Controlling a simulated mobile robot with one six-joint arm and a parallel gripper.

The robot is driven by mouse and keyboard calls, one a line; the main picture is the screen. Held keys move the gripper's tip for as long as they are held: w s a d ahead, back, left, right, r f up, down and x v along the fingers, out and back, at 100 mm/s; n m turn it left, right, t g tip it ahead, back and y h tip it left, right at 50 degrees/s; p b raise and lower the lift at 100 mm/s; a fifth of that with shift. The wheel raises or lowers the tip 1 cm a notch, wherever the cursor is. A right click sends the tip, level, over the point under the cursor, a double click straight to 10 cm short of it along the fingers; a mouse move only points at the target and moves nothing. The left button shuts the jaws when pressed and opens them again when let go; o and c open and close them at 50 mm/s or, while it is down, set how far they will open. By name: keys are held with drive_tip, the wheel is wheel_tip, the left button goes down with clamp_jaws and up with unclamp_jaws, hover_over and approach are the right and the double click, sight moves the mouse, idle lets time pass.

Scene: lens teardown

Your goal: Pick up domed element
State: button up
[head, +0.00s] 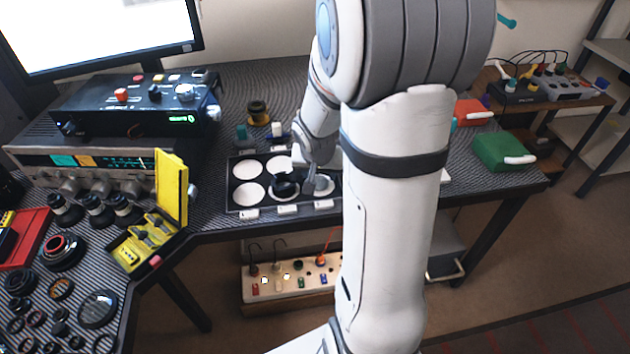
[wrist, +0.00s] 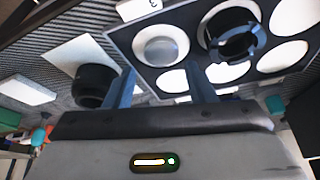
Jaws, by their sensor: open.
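The domed element (wrist: 162,46) looks like a clear, greyish round lens. It lies in a white round well of the dark parts tray, at the top middle of the wrist view. My gripper (wrist: 162,72) is open, with its two blue fingers apart on either side below the lens in the picture; nothing is held between them. I cannot tell the exact height of the fingertips over the tray. In the head view, my gripper (head: 314,182) is over the right part of the parts tray (head: 232,196) and partly hides that well.
A black ring part (wrist: 232,38) sits in the adjacent well, close to the right finger. A black cylinder (wrist: 95,84) stands on a white sheet left of the fingers. Other wells look empty. A yellow box (head: 171,190) stands left of the tray; a green box (head: 503,152) is far right.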

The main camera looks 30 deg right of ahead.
sight(319, 182)
drive_tip(key=b+x, duration=0.1)
drive_tip(key=x, duration=0.4)
drive_tip(key=shift+w+f, duration=0.15)
drive_tip(key=shift+f, duration=0.1)
drive_tip(key=c, duration=0.6)
